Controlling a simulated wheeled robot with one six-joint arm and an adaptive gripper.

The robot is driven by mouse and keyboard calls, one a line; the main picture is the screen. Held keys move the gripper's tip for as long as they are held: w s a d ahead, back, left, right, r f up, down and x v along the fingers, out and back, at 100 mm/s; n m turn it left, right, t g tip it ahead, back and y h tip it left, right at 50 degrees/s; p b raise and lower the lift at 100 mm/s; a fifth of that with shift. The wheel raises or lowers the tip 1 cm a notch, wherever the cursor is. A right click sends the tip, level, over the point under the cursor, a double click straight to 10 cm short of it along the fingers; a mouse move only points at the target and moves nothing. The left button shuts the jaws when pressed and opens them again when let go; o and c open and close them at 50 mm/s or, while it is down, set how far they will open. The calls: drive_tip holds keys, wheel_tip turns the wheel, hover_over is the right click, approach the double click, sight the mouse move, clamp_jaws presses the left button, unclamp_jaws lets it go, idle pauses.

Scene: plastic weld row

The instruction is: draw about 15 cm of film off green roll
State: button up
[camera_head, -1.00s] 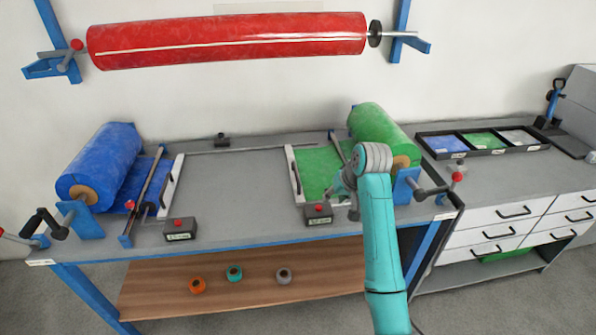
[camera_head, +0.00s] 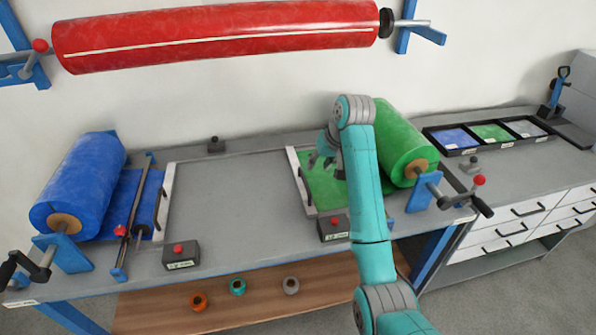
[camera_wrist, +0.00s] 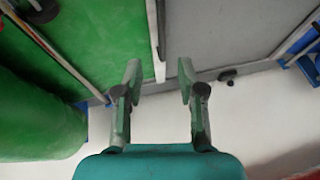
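The green roll (camera_head: 405,140) sits on a blue stand at the bench's right end; it also shows in the wrist view (camera_wrist: 40,115). Green film (camera_head: 322,192) lies flat on the bench left of the roll. A white bar (camera_head: 299,178) with a dark handle runs along the film's left edge; the bar also shows in the wrist view (camera_wrist: 154,40). My gripper (camera_head: 322,150) is over the film's far part, and its fingers (camera_wrist: 159,70) are apart and empty. In the wrist view, the bar's far end appears between the fingertips. Contact cannot be told. My arm hides part of the film.
A button box (camera_head: 333,229) stands in front of the film. A crank (camera_head: 470,192) sticks out by the green roll. A blue roll (camera_head: 80,185) is at the left, and a red roll (camera_head: 220,35) hangs on the wall. The middle of the bench (camera_head: 235,200) is clear.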

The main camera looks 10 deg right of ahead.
drive_tip(key=x, duration=1.1)
drive_tip(key=shift+w+a, duration=0.1)
clamp_jaws()
